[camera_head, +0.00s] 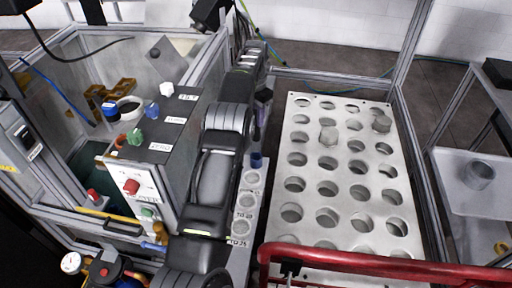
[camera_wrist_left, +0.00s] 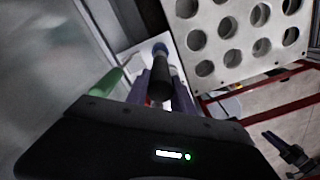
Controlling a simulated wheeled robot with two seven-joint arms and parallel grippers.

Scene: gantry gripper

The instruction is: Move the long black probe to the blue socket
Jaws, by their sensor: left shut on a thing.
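My left gripper (camera_head: 261,112) is above the narrow grey rack strip, with its purple fingers pointing down. It is shut on the long black probe (camera_wrist_left: 160,80), which stands out between the fingers in the left wrist view. In the head view a dark length of the probe (camera_head: 257,134) shows below the fingers, roughly upright. The blue socket (camera_head: 256,160) is directly under it, and its blue ring (camera_wrist_left: 159,48) shows at the probe's far end in the wrist view. I cannot tell how deep the tip is in the socket.
Several white ring sockets (camera_head: 246,203) line the strip in front of the blue one. A white perforated plate (camera_head: 340,180) stands to the right, behind a red bar (camera_head: 380,262). A grey control box (camera_head: 160,160) with knobs is close on the left of my arm.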

